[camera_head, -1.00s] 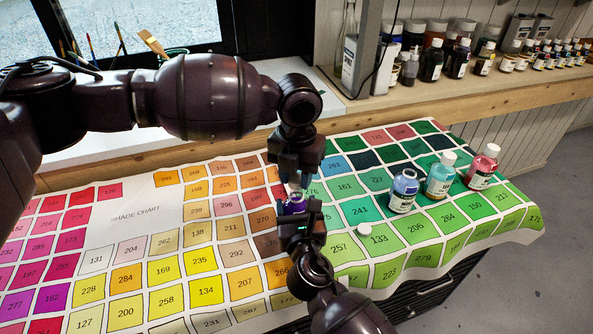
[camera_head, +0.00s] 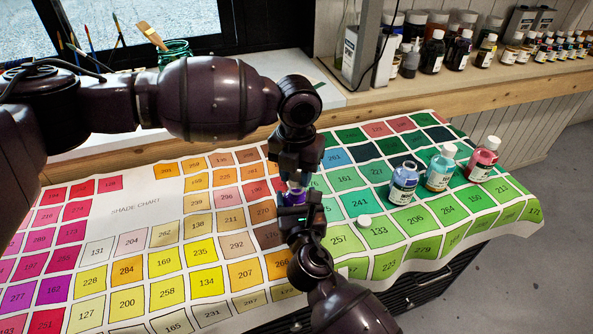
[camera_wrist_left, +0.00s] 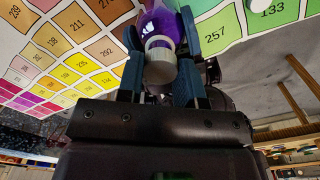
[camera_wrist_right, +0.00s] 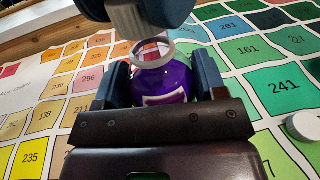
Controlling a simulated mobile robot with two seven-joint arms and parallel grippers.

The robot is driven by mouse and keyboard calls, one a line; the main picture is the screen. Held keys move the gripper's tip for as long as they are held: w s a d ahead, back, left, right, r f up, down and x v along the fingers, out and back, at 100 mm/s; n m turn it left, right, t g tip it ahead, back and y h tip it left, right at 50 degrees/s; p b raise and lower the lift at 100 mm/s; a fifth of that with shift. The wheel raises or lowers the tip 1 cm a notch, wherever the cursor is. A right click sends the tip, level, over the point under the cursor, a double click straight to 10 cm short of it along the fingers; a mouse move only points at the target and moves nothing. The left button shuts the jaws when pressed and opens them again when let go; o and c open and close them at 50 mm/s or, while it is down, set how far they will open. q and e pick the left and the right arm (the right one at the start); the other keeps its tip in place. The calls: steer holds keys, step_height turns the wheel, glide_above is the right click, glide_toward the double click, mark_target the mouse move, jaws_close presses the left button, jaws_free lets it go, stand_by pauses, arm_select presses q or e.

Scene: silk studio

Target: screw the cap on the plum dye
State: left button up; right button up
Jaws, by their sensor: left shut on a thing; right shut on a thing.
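The plum dye is a purple bottle (camera_wrist_right: 165,85), upright between the fingers of my right gripper (camera_head: 300,212). In the right wrist view its mouth (camera_wrist_right: 150,53) looks open. My left gripper (camera_head: 298,168) points down above it and is shut on a ribbed white cap (camera_wrist_right: 142,16). The cap also shows in the left wrist view (camera_wrist_left: 160,65), with the purple bottle (camera_wrist_left: 165,24) just beyond it. In the right wrist view a small gap shows between cap and mouth. In the head view the fingers mostly hide cap and bottle.
Another white cap (camera_head: 364,221) lies on the shade chart (camera_head: 150,193). An uncapped blue bottle (camera_head: 402,187), a capped teal bottle (camera_head: 440,168) and a capped red bottle (camera_head: 483,162) stand at the right. Several more bottles line the back shelf. The chart's front area is clear.

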arm_select(q)
steer(key=shift+f, duration=0.55)
stand_by(0.4)
arm_select(e)
jaws_close()
arm_select(q)
steer(key=m, duration=0.6)
steer(key=shift+m, duration=0.3)
steer(key=o, duration=0.9)
steer(key=shift+r, duration=2.25)
steer(key=shift+c, duration=0.4)
